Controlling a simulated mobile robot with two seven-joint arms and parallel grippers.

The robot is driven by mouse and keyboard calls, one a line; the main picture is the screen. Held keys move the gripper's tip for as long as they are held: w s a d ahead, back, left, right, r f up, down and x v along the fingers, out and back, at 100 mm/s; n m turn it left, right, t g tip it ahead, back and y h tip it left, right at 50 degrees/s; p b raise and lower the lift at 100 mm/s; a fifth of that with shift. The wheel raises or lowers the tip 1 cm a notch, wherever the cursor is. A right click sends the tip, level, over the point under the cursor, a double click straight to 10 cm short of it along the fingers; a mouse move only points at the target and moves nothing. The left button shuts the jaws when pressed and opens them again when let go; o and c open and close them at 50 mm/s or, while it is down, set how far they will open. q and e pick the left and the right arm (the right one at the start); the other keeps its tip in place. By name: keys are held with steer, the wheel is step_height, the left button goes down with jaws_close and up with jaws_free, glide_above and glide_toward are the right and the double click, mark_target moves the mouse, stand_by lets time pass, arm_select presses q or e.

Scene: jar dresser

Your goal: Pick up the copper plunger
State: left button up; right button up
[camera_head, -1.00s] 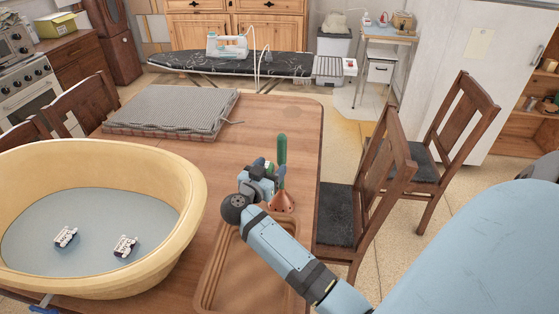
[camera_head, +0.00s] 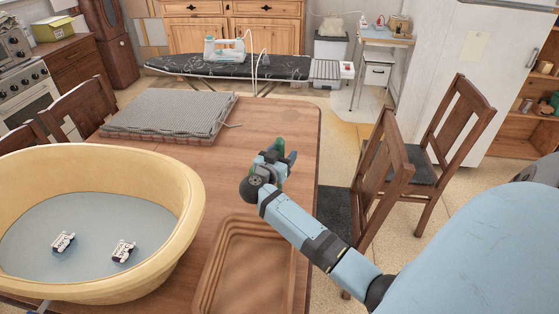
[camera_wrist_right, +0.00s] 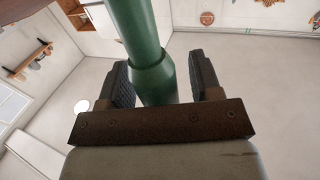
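The copper plunger's green handle (camera_head: 280,143) shows just above my right gripper (camera_head: 276,160) at the table's right side in the head view. Its copper cup is hidden behind my gripper and arm there. In the right wrist view the green handle (camera_wrist_right: 155,75) stands between the two dark fingers of my right gripper (camera_wrist_right: 162,82). The left finger looks close to or touching the handle. A narrow gap shows between the handle and the right finger, so the gripper looks open around it. My left gripper is not in view.
A large yellow basin (camera_head: 187,220) with two small white items stands at left. A folded grey mat (camera_head: 170,112) lies at the back. Chairs (camera_head: 384,170) stand along the table's right edge.

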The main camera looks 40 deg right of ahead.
steer(key=c, duration=0.9)
